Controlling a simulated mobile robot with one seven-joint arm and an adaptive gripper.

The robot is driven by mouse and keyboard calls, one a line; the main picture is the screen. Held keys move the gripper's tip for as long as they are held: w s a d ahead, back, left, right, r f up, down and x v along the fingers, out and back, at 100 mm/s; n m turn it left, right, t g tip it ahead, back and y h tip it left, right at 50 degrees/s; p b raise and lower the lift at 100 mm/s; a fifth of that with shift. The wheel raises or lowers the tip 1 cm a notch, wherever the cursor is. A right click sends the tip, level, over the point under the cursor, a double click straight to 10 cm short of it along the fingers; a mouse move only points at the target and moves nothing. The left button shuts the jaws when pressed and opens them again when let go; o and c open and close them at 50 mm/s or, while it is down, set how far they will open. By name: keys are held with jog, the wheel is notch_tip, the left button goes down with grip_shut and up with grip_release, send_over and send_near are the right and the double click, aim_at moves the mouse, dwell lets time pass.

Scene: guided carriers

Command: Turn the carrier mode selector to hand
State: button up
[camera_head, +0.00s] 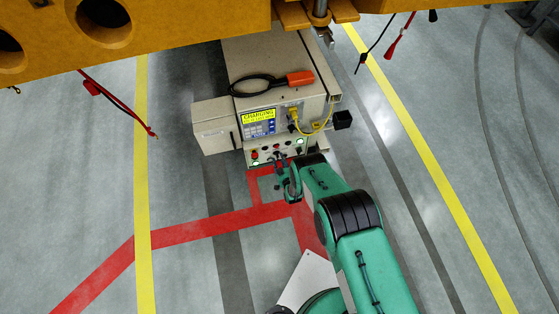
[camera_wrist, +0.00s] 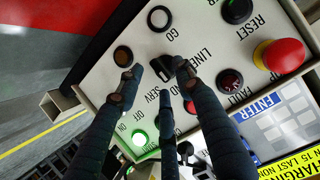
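The carrier's control panel (camera_head: 275,153) is at the low front of the beige carrier. In the wrist view, the black mode selector knob (camera_wrist: 160,69) sits on the panel (camera_wrist: 101,73) near a "LINE" label and partly covered lettering. My gripper (camera_wrist: 156,74) has dark fingers spread around the knob. The right fingertip is close against the knob; I cannot tell if it touches. The left fingertip is apart from it, over the panel near an amber-ringed button. A middle finger lies below the knob. In the head view my gripper (camera_head: 284,163) is at the panel front.
A red emergency button (camera_wrist: 280,56), a black reset button (camera_wrist: 236,10), a fault lamp (camera_wrist: 230,82) and a lit green lamp (camera_wrist: 140,138) surround the selector. A yellow cable (camera_head: 318,129) hangs at the carrier's right. An orange beam (camera_head: 180,35) crosses overhead.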

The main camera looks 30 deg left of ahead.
jog(key=v, duration=1.1)
jog(key=shift+f, duration=0.1)
dwell(0.5)
